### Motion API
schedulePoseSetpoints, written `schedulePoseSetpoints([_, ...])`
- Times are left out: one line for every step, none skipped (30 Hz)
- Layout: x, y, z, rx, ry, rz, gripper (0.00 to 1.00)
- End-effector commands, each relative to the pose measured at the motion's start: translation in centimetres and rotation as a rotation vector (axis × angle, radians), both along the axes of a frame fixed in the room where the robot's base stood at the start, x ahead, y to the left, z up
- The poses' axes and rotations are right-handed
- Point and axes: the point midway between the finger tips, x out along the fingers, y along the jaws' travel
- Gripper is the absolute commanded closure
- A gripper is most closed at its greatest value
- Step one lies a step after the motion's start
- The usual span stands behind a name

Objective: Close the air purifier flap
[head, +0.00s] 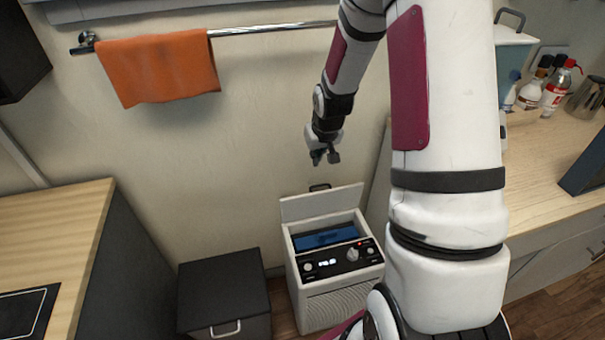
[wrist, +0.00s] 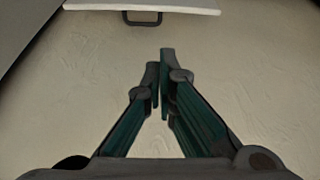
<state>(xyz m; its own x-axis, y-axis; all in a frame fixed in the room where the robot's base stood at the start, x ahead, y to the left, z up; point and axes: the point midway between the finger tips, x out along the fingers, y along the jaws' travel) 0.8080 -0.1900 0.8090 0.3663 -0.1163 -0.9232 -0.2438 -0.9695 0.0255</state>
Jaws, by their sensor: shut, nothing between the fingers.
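The white air purifier (head: 322,305) stands on the floor against the wall in the head view. Its flap (head: 322,203) is raised at the back, tilted up toward the wall, and the blue inside of the top (head: 323,237) shows. A dark handle (head: 319,187) sticks up at the flap's upper edge. In the wrist view the flap's edge (wrist: 190,8) and the handle (wrist: 145,18) show at the top. My gripper (head: 325,157) is shut and empty, above the flap and apart from it. Its fingers (wrist: 160,85) point toward the wall area in the wrist view.
A black cabinet (head: 222,285) stands left of the purifier. Wooden counters flank both sides, the left (head: 50,225) with a dark hob, the right (head: 545,170) with bottles. An orange towel (head: 160,68) hangs on a wall rail (head: 270,29). The wall beside my gripper is clear.

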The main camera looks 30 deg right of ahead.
Motion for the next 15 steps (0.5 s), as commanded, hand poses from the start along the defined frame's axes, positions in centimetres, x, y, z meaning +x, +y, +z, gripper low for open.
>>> schedulePoseSetpoints([0.3,-0.7,-2.5,0.009,0.004,-0.012,1.0])
schedulePoseSetpoints([0.6,-1.1,-3.4,0.011,0.0,-0.016,1.0])
schedulePoseSetpoints([0.8,-1.5,-4.5,0.015,-0.004,-0.021,1.0])
schedulePoseSetpoints([0.9,-1.7,-5.2,0.017,-0.005,-0.025,1.0])
schedulePoseSetpoints([0.9,-1.9,-5.8,0.019,-0.008,-0.027,1.0])
schedulePoseSetpoints([1.1,-2.1,-6.4,0.02,-0.01,-0.03,1.0])
schedulePoseSetpoints([1.1,-2.2,-6.7,0.021,-0.012,-0.031,1.0])
schedulePoseSetpoints([1.2,-2.3,-6.9,0.022,-0.013,-0.032,1.0])
schedulePoseSetpoints([1.2,-2.4,-7.2,0.023,-0.014,-0.033,1.0])
schedulePoseSetpoints([1.3,-2.4,-7.4,0.023,-0.014,-0.033,1.0])
schedulePoseSetpoints([1.4,-2.4,-7.6,0.023,-0.015,-0.033,1.0])
schedulePoseSetpoints([1.5,-2.5,-7.9,0.023,-0.015,-0.033,1.0])
schedulePoseSetpoints([1.6,-2.5,-8.2,0.023,-0.015,-0.033,1.0])
schedulePoseSetpoints([1.7,-2.5,-8.6,0.023,-0.014,-0.033,1.0])
schedulePoseSetpoints([1.9,-2.5,-9.1,0.023,-0.013,-0.033,1.0])
